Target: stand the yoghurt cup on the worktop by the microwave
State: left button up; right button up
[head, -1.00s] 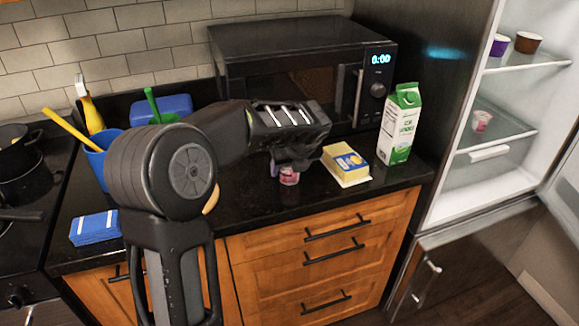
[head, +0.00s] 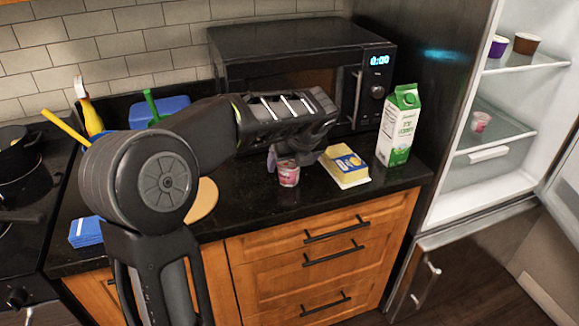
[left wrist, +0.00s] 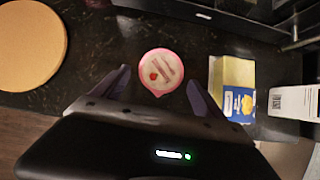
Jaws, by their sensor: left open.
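The pink and white yoghurt cup (head: 289,174) stands upright on the black worktop (head: 330,198) in front of the microwave (head: 300,65). My left gripper (head: 288,160) is over the worktop just behind and above the cup in the head view. In the left wrist view the cup (left wrist: 161,72) is seen from above, lying just beyond the tips of the open left fingers (left wrist: 156,85). The cup looks free of both fingers. My right gripper is in neither view.
A butter pack (head: 345,166) lies close to the right of the cup, with a milk carton (head: 398,125) beyond it. A round wooden board (left wrist: 30,42) lies to the left. The open fridge (head: 500,150) stands at the right, with another pink cup (head: 480,122) on a shelf.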

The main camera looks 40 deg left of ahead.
pick_arm(q)
jog(key=v, duration=0.7)
